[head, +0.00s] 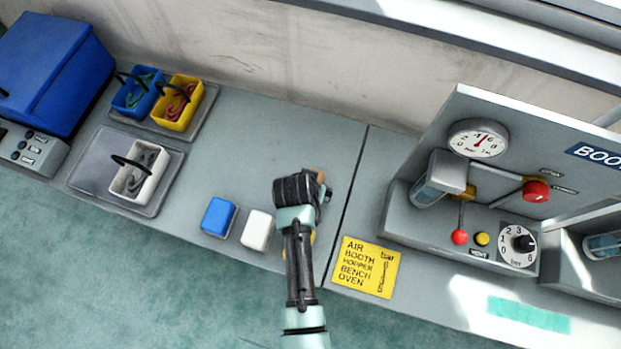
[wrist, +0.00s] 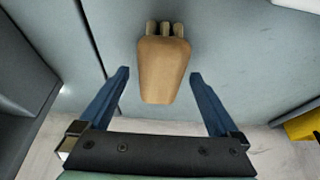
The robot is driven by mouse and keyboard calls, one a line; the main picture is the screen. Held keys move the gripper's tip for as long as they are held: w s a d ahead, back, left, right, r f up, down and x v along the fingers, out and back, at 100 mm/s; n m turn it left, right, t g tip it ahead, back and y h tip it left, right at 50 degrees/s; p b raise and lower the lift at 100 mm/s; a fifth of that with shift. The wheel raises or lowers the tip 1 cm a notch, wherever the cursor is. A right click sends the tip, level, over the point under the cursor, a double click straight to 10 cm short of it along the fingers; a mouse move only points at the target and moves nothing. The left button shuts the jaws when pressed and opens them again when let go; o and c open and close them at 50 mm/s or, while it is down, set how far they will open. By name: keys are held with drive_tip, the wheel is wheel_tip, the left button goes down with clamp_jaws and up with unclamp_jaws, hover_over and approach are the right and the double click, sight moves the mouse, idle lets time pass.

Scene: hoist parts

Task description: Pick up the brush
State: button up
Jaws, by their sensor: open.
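The brush shows in the wrist view as a tan wooden block (wrist: 163,72) with several short stubs at its top end. It lies on the grey bench. My gripper (wrist: 160,75) is open, with one blue finger on each side of the block's lower part and gaps between. I cannot tell how far above the bench the fingertips are. In the head view my gripper (head: 322,188) is over the bench and hides most of the brush; only a small brown bit (head: 320,174) shows beyond it.
A white block (head: 257,230) and a blue block (head: 218,217) lie left of my arm. Blue, yellow and white bins (head: 140,175) sit on trays at left. A wall runs behind.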

drive_tip(key=shift+f, duration=0.25)
idle(0.3)
drive_tip(key=c, duration=1.5)
wheel_tip(320, 180, up, 11)
drive_tip(key=shift+f, duration=0.2)
